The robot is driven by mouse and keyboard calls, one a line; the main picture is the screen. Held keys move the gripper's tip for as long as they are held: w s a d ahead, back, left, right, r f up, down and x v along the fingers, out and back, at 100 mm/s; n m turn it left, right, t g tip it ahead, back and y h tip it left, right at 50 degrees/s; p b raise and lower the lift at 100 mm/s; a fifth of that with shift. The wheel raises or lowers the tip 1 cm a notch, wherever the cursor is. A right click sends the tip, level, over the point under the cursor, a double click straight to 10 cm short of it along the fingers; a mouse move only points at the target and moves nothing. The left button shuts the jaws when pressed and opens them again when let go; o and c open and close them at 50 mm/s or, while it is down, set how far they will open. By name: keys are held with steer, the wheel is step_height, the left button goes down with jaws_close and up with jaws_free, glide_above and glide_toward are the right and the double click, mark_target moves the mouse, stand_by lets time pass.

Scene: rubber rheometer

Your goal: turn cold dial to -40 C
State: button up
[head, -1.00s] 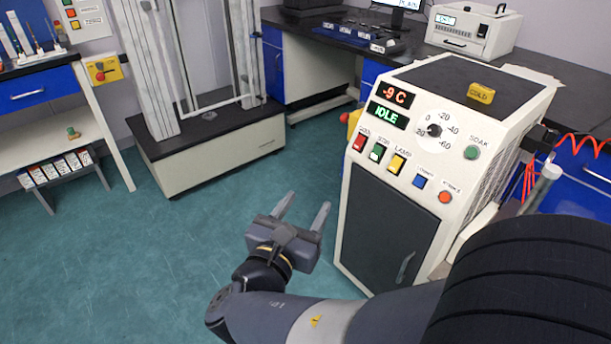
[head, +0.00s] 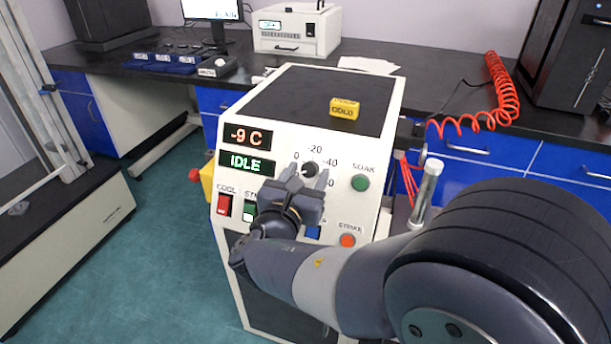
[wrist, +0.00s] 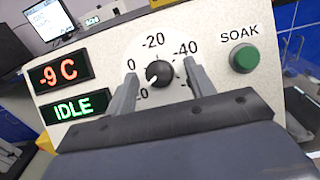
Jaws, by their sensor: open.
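The cold dial (head: 311,169) is a black knob on a white scale on the sloped front panel of the white cold cabinet (head: 225,224). In the wrist view the dial (wrist: 160,73) sits between the two fingers, with its white pointer toward the lower left, away from -40. Marks 0, -20 and -40 show around it; the lower marks are partly hidden. My gripper (head: 308,177) is open, its fingers either side of the dial, with a gap on each side in the wrist view (wrist: 162,88). The displays read -9 C (head: 247,138) and IDLE (head: 246,163).
The green SOAK button (head: 360,183) is right of the dial. The red COOL switch (head: 224,205) and orange button (head: 347,240) are lower on the panel. A yellow COLD block (head: 344,107) lies on top. A coiled red hose (head: 500,95) hangs behind right.

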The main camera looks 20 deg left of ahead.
steer(key=shift+c, duration=0.3)
steer(key=c, duration=0.9)
